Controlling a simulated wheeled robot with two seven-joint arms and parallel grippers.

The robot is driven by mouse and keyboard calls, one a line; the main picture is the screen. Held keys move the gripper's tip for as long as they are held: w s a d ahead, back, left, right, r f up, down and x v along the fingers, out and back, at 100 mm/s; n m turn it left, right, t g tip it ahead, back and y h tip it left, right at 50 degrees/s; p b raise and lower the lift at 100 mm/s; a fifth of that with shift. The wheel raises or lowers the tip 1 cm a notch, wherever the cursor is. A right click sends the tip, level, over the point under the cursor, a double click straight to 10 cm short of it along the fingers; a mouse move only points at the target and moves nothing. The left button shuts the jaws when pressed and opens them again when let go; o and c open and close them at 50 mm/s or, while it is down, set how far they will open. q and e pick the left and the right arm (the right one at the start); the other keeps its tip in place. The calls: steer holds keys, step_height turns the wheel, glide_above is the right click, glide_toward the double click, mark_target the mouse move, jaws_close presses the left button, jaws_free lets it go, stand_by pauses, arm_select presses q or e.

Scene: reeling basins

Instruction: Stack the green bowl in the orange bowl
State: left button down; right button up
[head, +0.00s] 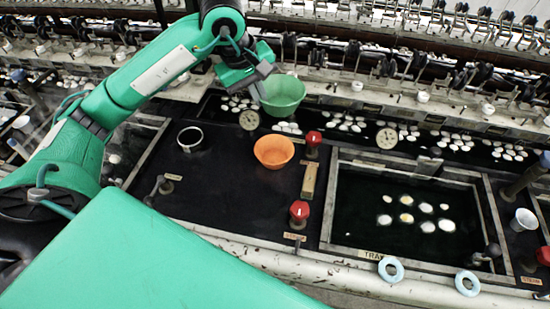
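The green bowl (284,97) is upright in the upper middle of the head view, and its inside shows. My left gripper (260,92) reaches down at the bowl's left rim and appears shut on it. The bowl seems held in the air, in front of the back ledge; the fingertips are partly hidden. The orange bowl (273,153) stands upright and looks empty on the dark worktop (225,185). It is below the green bowl in the picture and apart from it. My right gripper is not in view.
Red-topped knobs (313,139) (299,211) and a wooden block (308,181) stand right of the orange bowl. A framed basin with white cocoons (427,226) lies at right. Reeling machinery (400,60) runs along the back.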

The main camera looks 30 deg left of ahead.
arm_select(q)
steer(key=r+n, duration=0.1)
steer(key=p, duration=0.3)
glide_above(258, 149)
steer(key=s+d, duration=0.2)
steer(key=s, duration=0.1)
steer(key=shift+n, duration=0.3)
steer(key=f, duration=1.5)
steer(key=shift+s+d, duration=0.1)
steer(key=shift+s, duration=0.1)
steer(key=shift+f, duration=0.6)
step_height(258, 149, down, 3)
steer(key=shift+f+p, duration=0.1)
steer(key=shift+p, duration=0.35)
steer(key=shift+f, duration=0.2)
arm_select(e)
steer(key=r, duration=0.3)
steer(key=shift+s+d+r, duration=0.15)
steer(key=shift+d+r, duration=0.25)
arm_select(q)
steer(key=shift+f, duration=0.1)
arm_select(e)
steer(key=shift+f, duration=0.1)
